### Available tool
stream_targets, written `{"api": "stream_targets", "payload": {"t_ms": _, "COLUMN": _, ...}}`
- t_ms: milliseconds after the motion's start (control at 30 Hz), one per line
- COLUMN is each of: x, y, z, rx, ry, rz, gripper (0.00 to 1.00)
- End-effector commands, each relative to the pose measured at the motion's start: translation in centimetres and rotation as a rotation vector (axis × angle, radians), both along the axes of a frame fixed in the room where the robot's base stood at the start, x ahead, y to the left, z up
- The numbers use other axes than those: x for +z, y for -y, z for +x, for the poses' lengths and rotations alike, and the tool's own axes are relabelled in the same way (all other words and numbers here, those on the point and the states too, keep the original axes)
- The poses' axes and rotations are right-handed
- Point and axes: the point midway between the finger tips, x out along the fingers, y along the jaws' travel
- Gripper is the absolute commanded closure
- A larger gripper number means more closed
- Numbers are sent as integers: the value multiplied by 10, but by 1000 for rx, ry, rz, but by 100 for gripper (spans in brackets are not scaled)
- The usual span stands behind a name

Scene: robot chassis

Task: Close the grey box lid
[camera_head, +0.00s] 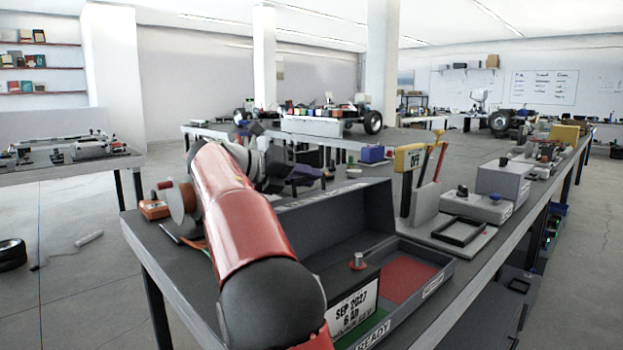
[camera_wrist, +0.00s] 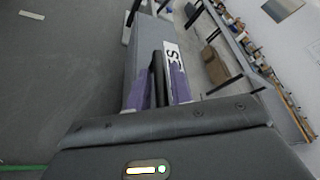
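The grey box (camera_head: 443,279) stands on the near workbench with its lid (camera_head: 350,220) raised, upright or leaning slightly back along the rear edge. Its inside shows a red floor and a green part. My gripper (camera_head: 300,174) is behind the upper left of the lid, partly hidden by my red arm. In the wrist view my gripper (camera_wrist: 160,88) has purple fingers that look apart. A dark strip and a grey surface with a white label show between and beyond them, perhaps the lid. I cannot tell whether the fingers touch it.
A tool holder with red and yellow handles (camera_head: 426,196), a dark frame (camera_head: 464,231) and grey boxes (camera_head: 503,180) stand right of the lid. A small red block (camera_head: 154,208) lies at the bench's left end. A blue box (camera_head: 372,153) sits farther back.

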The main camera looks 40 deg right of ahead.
Motion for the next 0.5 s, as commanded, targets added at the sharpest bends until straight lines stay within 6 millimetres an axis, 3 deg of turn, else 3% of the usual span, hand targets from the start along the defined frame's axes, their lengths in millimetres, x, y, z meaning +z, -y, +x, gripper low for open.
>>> {"api": "stream_targets", "payload": {"t_ms": 133, "x": -3, "y": 11, "z": -2, "rx": -1, "ry": 0, "rz": 1, "gripper": 78}}
{"api": "stream_targets", "payload": {"t_ms": 400, "x": -4, "y": 12, "z": -2, "rx": 1, "ry": 0, "rz": 1, "gripper": 78}}
{"api": "stream_targets", "payload": {"t_ms": 500, "x": -4, "y": 12, "z": -2, "rx": 1, "ry": 0, "rz": 1, "gripper": 90}}
